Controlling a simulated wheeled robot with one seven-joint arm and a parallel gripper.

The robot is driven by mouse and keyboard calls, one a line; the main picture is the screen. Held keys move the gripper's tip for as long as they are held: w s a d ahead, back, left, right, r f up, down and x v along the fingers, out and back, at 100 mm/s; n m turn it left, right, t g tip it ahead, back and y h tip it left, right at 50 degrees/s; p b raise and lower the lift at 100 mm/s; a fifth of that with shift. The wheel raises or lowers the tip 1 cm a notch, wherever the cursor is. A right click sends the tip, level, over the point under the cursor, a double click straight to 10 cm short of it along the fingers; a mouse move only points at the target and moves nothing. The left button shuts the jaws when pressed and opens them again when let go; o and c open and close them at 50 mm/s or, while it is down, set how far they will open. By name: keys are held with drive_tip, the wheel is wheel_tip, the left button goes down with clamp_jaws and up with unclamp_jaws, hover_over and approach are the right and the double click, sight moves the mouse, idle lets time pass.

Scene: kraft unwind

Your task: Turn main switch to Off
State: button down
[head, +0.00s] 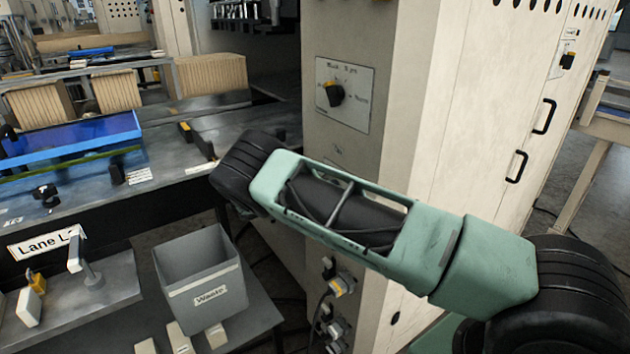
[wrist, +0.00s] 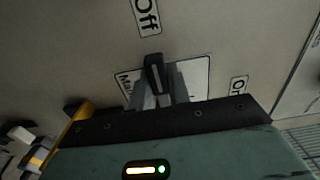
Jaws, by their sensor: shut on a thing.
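In the wrist view the main switch's dark handle (wrist: 153,68) stands out from a grey panel, with a pale line along it. My gripper (wrist: 159,87) is shut on this handle, one grey finger on each side. The handle's length lies roughly in line with the "Off" label (wrist: 146,16) above it. The "On" label (wrist: 238,86) is to the right. A white plate starting with "Ma" (wrist: 202,75) is partly hidden behind the fingers. In the head view my arm crosses the picture, and neither my gripper nor the held switch can be made out there.
A tall pale cabinet (head: 455,130) with a black rotary selector (head: 334,94) stands behind my arm. A grey waste bin (head: 200,283) is at lower left. A bench (head: 190,180) holds a blue tray (head: 75,143). Yellow-marked connectors (head: 340,287) are low on the cabinet, below my arm.

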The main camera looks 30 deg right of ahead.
drive_tip(key=shift+f, duration=0.1)
drive_tip(key=c, duration=1.3)
unclamp_jaws()
drive_tip(key=shift+s+a+b, duration=0.15)
drive_tip(key=shift+a+b, duration=1.2)
drive_tip(key=shift+a, duration=3.05)
drive_tip(key=shift+s+a+b, duration=0.15)
drive_tip(key=shift+a+b, duration=1.15)
drive_tip(key=shift+a, duration=3.05)
